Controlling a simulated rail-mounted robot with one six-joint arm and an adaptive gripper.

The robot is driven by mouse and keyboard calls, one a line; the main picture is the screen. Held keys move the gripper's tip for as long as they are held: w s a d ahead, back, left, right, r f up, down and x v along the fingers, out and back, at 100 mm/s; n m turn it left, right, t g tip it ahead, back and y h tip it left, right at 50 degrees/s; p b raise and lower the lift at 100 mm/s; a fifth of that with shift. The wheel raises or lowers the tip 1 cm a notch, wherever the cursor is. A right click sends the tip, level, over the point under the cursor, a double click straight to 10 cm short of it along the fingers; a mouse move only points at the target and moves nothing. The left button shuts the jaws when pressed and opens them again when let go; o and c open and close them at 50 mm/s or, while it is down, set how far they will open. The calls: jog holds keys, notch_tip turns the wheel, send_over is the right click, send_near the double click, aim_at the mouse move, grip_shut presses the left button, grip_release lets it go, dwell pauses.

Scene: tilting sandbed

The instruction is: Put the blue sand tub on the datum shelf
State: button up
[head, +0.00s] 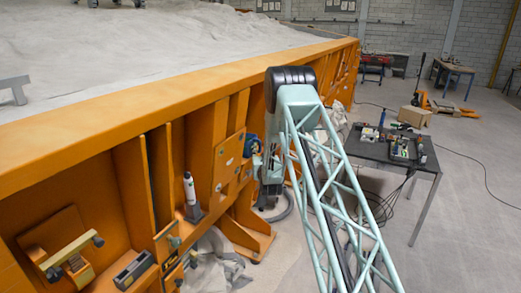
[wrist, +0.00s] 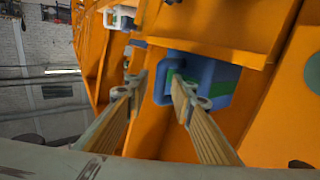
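The blue sand tub (wrist: 222,82) lies ahead of my gripper in the wrist view, against the orange frame, with a green patch on it. A small blue shape (head: 252,146) beside my arm in the head view looks like the same tub. My gripper (wrist: 160,88) is open, its two fingers apart with nothing held between them. The right finger overlaps the tub's left part in the picture; I cannot tell whether they touch. I cannot tell which surface is the datum shelf.
The orange sandbed wall (head: 180,95) has upright ribs close around the tub. A white bottle (head: 190,188) stands in the frame to the left. A white and blue container (wrist: 119,18) shows farther off. A dark table (head: 385,150) with tools stands at right.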

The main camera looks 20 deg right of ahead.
jog(key=shift+s+r, duration=0.1)
dwell(0.5)
jog(key=v, duration=1.1)
jog(key=shift+s, duration=0.35)
jog(key=shift+a, duration=0.15)
jog(key=shift+r, duration=0.1)
